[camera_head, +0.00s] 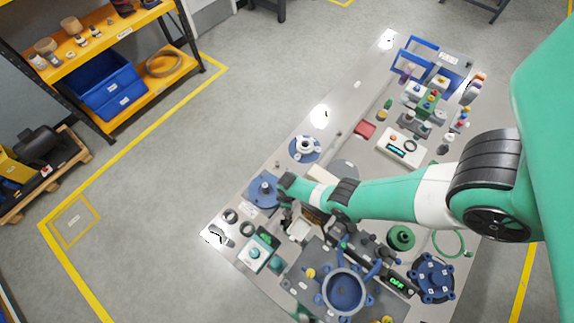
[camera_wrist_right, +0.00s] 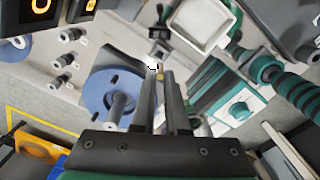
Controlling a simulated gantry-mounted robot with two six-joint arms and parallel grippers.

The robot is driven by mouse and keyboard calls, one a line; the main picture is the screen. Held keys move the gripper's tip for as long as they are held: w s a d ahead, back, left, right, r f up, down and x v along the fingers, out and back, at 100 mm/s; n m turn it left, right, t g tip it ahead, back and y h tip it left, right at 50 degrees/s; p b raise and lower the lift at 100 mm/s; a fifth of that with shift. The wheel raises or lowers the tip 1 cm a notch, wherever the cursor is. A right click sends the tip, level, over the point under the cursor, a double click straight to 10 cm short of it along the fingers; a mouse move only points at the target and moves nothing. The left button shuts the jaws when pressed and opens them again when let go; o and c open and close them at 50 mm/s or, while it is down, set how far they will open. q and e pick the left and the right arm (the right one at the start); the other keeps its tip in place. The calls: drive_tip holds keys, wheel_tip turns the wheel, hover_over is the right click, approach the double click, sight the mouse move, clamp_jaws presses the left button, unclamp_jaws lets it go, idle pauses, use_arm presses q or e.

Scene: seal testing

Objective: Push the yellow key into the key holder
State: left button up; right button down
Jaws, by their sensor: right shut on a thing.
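My right gripper (camera_wrist_right: 161,76) is shut, its two dark fingers close together in the right wrist view. A small yellow piece, which looks like the yellow key (camera_wrist_right: 160,72), shows between the fingertips, mostly hidden by them. A small dark block (camera_wrist_right: 158,47) lies just beyond the tips; I cannot tell whether it is the key holder or whether the key touches it. In the head view, my right gripper (camera_head: 287,222) is low over the front left of the table, partly hidden by its own wrist.
A blue round flange (camera_wrist_right: 102,92) is left of the fingers; a white square tray (camera_wrist_right: 203,22) is beyond them. A white-and-teal box (camera_wrist_right: 235,107) is to the right. In the head view, a blue ringed vessel (camera_head: 345,294) and a dark OFF display (camera_head: 396,282) crowd the near table.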

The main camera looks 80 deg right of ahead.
drive_tip(key=shift+f, duration=0.15)
wheel_tip(320, 180, down, 4)
drive_tip(key=b, duration=0.4)
drive_tip(key=shift+f, duration=0.1)
drive_tip(key=shift+f+b, duration=1)
idle(1.4)
drive_tip(key=shift+r, duration=0.1)
drive_tip(key=shift+r+p, duration=2.2)
drive_tip(key=shift+p, duration=0.1)
